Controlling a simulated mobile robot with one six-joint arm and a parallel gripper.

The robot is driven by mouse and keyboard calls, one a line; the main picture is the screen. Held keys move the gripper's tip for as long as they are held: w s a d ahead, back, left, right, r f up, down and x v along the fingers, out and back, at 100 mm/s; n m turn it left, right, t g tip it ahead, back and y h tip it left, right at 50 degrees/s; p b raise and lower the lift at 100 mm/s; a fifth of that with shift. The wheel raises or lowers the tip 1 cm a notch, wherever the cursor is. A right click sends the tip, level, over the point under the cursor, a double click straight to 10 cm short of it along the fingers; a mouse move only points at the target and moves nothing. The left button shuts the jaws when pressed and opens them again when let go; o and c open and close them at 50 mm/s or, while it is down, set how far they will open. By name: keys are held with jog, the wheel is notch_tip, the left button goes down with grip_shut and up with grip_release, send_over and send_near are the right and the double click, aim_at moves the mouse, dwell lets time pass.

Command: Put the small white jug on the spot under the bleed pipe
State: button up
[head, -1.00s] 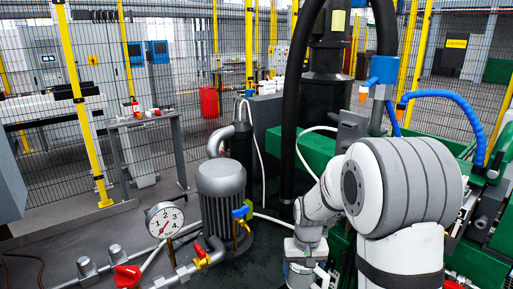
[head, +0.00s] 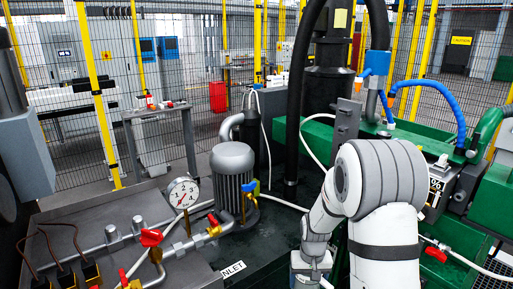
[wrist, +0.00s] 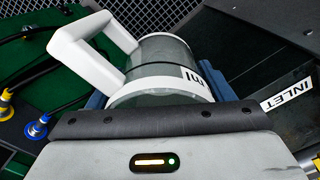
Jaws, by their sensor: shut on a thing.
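The small white jug (wrist: 160,72) fills the middle of the wrist view, with a white handle at upper left, white bands, a greyish see-through wall and "ml" print. My gripper (wrist: 160,95) is shut on it, with blue fingers at its two sides. In the head view my arm reaches down at lower right; I cannot make out the jug or the fingertips there. A pipe run with red-handled valves (head: 151,238) and a dial gauge (head: 182,193) lies at lower left. I cannot tell which pipe is the bleed pipe, and its spot is not identifiable.
A grey motor (head: 233,170) stands behind the pipes. An INLET label (head: 232,269) lies at the front edge; it also shows in the wrist view (wrist: 287,93). Black hoses and green machinery (head: 440,140) crowd the right. Wire fence stands behind.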

notch_tip(320, 180, down, 5)
jog(key=shift+w+r, duration=0.1)
